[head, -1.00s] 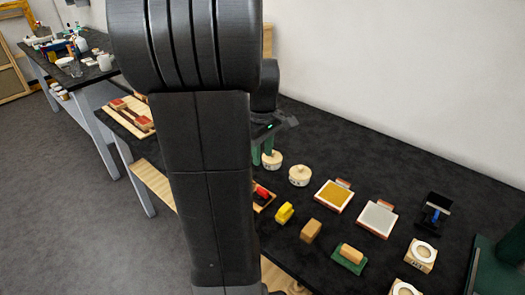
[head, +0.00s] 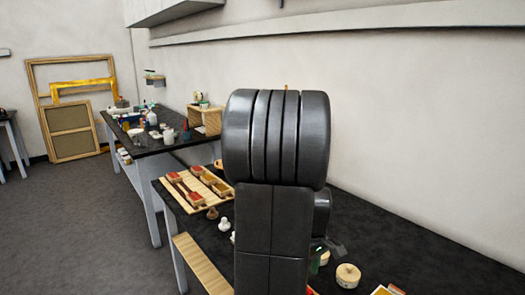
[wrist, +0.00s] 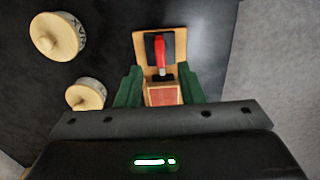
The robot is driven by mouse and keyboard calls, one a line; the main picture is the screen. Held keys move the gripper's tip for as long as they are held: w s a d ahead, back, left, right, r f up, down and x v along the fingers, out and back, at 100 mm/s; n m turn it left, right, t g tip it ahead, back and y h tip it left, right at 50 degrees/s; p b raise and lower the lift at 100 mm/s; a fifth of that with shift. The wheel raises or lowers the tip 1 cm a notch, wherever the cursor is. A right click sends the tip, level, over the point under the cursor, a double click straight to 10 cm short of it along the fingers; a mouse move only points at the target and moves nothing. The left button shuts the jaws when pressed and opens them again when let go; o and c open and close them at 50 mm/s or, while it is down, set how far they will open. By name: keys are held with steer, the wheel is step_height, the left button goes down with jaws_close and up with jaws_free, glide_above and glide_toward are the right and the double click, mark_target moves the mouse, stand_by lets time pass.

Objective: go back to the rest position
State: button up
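Beyond and between the fingers lies a wooden holder (wrist: 174,38) with a red-handled tool (wrist: 160,52) on a dark pad; a reddish block or panel (wrist: 162,95) shows nearer. In the head view, my dark arm hides most of my gripper; only a bit of green finger (head: 316,260) shows at its right, above the black table.
A cluttered bench (head: 157,146) stands behind. Floor at left (head: 70,225) is clear.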

step_height(320, 180, down, 6)
steer(key=shift+f, duration=0.1)
stand_by(0.4)
steer(key=shift+r, duration=0.2)
